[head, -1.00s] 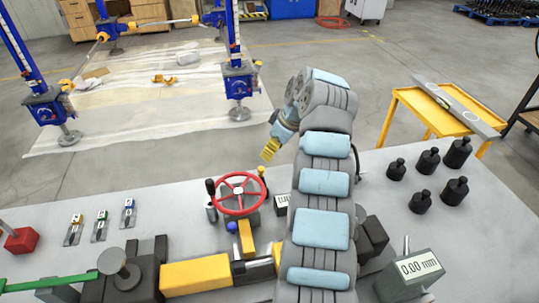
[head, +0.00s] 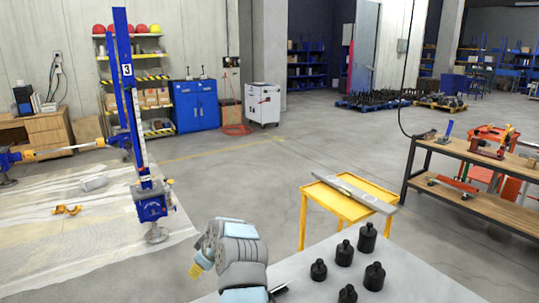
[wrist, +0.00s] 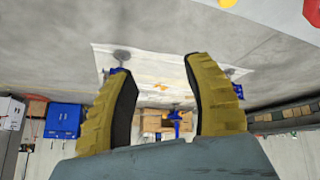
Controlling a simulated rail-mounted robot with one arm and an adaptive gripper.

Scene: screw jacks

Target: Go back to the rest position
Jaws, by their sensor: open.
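My gripper (head: 197,270) shows at the lower left of the head view as a small yellow ribbed tip at the end of my grey and light-blue padded arm, near the back edge of the grey workbench (head: 420,275). In the wrist view my gripper (wrist: 162,85) has its two yellow ribbed fingers spread wide apart with nothing between them. Beyond the fingers, upside down, lies the white floor sheet (wrist: 105,58) with blue jack stands.
Several black weights (head: 366,238) stand on the bench right of my arm. A yellow cart (head: 345,205) stands behind it. A blue screw jack (head: 150,200) stands at left on a sheet. A wooden-topped rack (head: 470,170) is at right. The grey floor between is open.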

